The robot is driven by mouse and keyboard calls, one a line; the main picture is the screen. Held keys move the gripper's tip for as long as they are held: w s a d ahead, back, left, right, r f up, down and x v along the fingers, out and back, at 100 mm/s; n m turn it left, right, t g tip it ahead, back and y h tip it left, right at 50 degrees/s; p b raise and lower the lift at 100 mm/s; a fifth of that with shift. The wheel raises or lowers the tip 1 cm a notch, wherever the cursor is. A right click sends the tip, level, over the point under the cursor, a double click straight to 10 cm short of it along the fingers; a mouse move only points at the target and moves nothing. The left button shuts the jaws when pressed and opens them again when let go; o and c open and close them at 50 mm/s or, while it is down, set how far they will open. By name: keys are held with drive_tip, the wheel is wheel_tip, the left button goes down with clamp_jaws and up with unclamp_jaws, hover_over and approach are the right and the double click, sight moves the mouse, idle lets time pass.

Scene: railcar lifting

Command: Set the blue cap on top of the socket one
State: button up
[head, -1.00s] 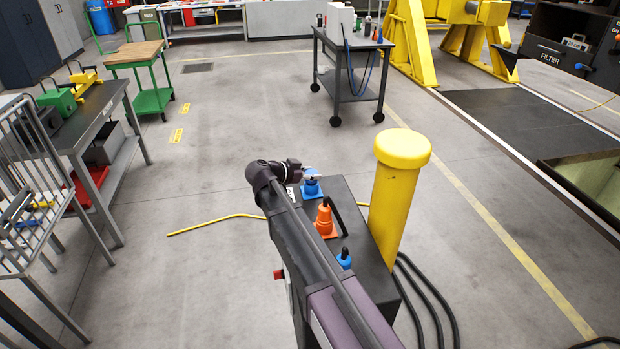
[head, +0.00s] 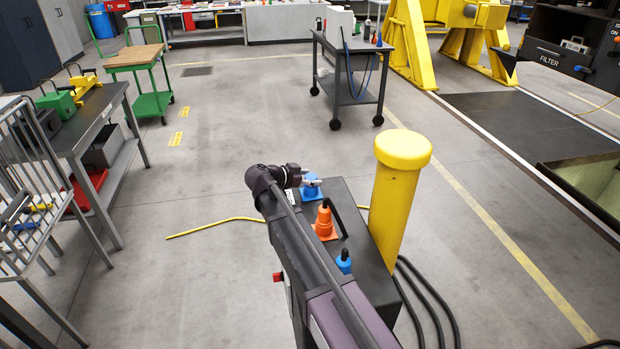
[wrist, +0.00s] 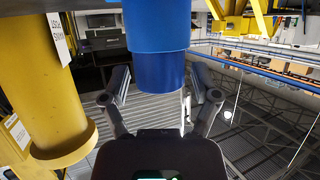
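A blue fitting (head: 312,186) stands on a blue square base at the far end of a black cabinet. My gripper (head: 308,182) is beside it, with a light finger across its upper part. In the wrist view, a blue cylinder (wrist: 158,68) with a wider section and a darker narrower end stands between the two fingers of my gripper (wrist: 161,92). The fingers look spread, with a gap visible at the right. I cannot tell whether this blue piece is the cap or part of a socket. A smaller blue piece with a black top (head: 344,262) is at the cabinet's near end.
An orange fitting (head: 324,222) with a black handle beside it stands on the cabinet (head: 352,222) between the blue pieces. A tall yellow post (head: 398,195) rises close at the right. Black cables (head: 430,300) lie on the floor. The floor to the left is mostly clear.

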drive_tip(key=shift+r, duration=0.15)
idle(0.3)
drive_tip(key=shift+r+p, duration=0.4)
drive_tip(key=shift+p, duration=0.15)
drive_tip(key=p+v, duration=0.4)
drive_tip(key=v, duration=0.8)
drive_tip(key=shift+r+p, duration=0.1)
drive_tip(key=shift+p, duration=0.2)
